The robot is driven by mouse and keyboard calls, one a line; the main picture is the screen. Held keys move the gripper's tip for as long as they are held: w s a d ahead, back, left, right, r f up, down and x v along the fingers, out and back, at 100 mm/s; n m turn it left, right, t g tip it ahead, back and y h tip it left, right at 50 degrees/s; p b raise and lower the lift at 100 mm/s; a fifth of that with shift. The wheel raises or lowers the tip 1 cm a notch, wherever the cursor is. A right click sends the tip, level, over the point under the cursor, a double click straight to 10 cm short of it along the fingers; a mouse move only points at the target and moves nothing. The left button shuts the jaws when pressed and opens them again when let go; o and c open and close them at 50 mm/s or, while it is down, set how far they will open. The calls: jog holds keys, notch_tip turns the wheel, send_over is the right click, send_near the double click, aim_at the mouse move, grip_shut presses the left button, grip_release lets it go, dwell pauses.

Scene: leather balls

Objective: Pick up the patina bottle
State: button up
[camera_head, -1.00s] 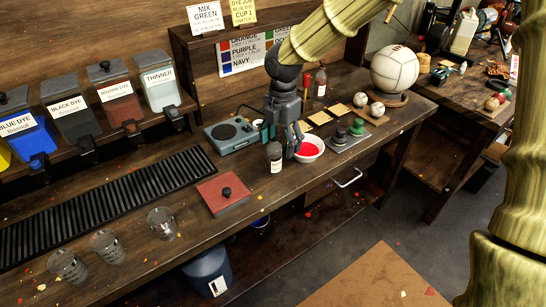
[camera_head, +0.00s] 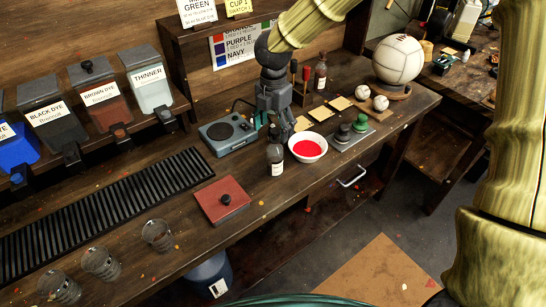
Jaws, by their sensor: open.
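A dark bottle with a pale label (camera_head: 275,160) stands upright on the workbench, left of a white bowl of red liquid (camera_head: 307,148). A second, brownish bottle with a label (camera_head: 320,76) stands farther back, beside the red-topped items. The label text is too small to read, so I cannot tell which is the patina bottle. My gripper (camera_head: 279,132) points down, open, close above and behind the near bottle's neck. The fingers partly overlap the bottle's top in the picture; I cannot tell whether they touch it.
A grey-blue scale-like device (camera_head: 228,134) sits left of my gripper.

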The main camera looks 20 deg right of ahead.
aim_at(276, 147)
jog(key=shift+d+f, duration=0.15)
jog(key=shift+f, duration=0.6)
jog(key=shift+d+f, duration=0.15)
jog(key=shift+f, duration=0.55)
jog(key=shift+s+f+p, duration=0.15)
jog(key=shift+f+p, duration=0.45)
jog(key=shift+f, duration=0.65)
jog(key=shift+s+f+p, duration=0.15)
jog(key=shift+f+p, duration=0.4)
jog(key=shift+f, duration=0.7)
jog(key=c, duration=1.5)
jog(key=shift+r, duration=0.1)
